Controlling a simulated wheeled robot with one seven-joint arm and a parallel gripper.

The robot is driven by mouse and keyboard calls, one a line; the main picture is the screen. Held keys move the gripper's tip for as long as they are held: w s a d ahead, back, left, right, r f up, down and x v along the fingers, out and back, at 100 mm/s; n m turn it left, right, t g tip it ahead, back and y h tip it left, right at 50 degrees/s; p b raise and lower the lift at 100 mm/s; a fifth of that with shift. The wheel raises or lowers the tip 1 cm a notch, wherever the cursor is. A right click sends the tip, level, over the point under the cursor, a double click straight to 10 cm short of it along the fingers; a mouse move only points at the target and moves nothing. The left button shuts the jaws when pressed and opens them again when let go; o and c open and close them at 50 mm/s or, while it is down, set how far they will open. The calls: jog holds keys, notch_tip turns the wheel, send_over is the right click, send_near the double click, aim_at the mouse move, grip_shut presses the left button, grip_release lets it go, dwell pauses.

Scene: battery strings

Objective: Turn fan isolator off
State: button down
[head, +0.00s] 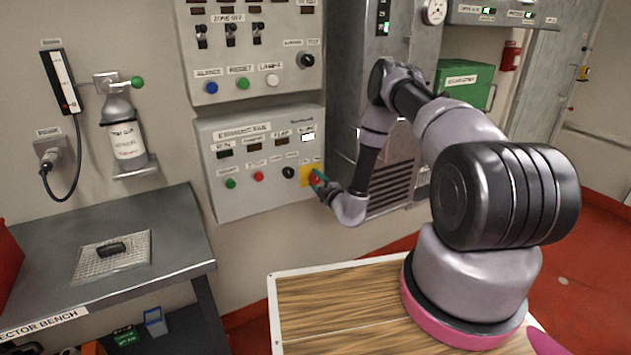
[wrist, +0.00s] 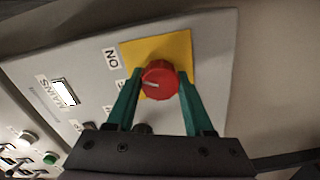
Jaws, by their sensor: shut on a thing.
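The fan isolator is a red rotary knob (wrist: 160,79) on a yellow square plate (wrist: 178,47), at the lower right of the extraction fan panel (head: 262,190). In the wrist view, my gripper (wrist: 158,84) has its two green fingers on either side of the knob, shut on it. The knob's white pointer mark is at its left side, roughly level in that view. An "ON" label (wrist: 111,58) stands to the left of the plate; another label beside it is partly hidden by a finger. In the head view, my gripper (head: 320,182) covers much of the knob.
Green, red and black controls sit left of the isolator on the same panel. A switch panel (head: 250,104) is above it. A grey cabinet (head: 390,180) stands close on the right. A bench (head: 180,230) is at the left, with a gas bottle (head: 124,138) on the wall above.

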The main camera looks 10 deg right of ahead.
jog(key=n, duration=0.3)
jog(key=shift+n, duration=0.4)
jog(key=n, duration=0.3)
jog(key=shift+n, duration=0.3)
jog(key=n, duration=0.3)
jog(key=shift+n, duration=0.3)
jog(key=shift+f+n, duration=0.1)
jog(key=shift+n, duration=1.5)
jog(key=shift+c, duration=1.5)
grip_release()
jog(key=v, duration=1.1)
